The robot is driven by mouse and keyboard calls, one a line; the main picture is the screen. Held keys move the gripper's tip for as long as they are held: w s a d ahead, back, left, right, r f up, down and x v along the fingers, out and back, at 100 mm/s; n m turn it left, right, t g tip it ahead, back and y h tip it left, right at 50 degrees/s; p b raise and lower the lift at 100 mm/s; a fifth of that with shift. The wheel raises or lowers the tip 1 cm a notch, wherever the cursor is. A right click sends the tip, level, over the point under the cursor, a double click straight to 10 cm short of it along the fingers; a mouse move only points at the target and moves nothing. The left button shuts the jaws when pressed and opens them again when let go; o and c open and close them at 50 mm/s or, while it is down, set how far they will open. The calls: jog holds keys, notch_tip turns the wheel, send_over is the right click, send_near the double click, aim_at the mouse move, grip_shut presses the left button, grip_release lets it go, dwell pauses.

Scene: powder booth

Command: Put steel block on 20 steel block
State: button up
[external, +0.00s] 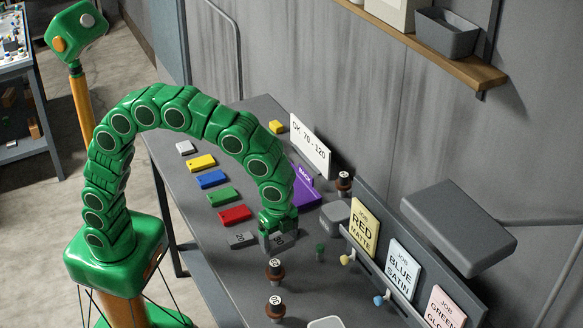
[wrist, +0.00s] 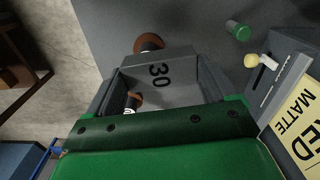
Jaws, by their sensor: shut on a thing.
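My gripper (external: 279,232) points down over the grey bench and is shut on a steel block (external: 284,242). Its dark marking reads "30" in the wrist view (wrist: 185,92), where the block sits between the grey fingers. I cannot tell whether its underside touches the bench.
Red (external: 235,215), green (external: 222,196), blue (external: 211,179) and yellow (external: 201,162) blocks lie in a row to the left. Brown-based knobs (external: 275,268) stand in front. A small green peg (external: 320,250) and the job-card panel (external: 375,257) are to the right.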

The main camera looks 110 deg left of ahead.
jog(key=s+a, duration=0.7)
jog(key=s, duration=0.1)
jog(key=m, duration=0.1)
send_over(240, 238)
notch_tip(240, 238, down, 4)
jog(key=r, duration=0.1)
jog(key=shift+f, duration=3.85)
jog(key=shift+f, duration=0.1)
jog(key=o, duration=1.1)
jog(key=shift+o, duration=0.2)
notch_tip(240, 238, up, 12)
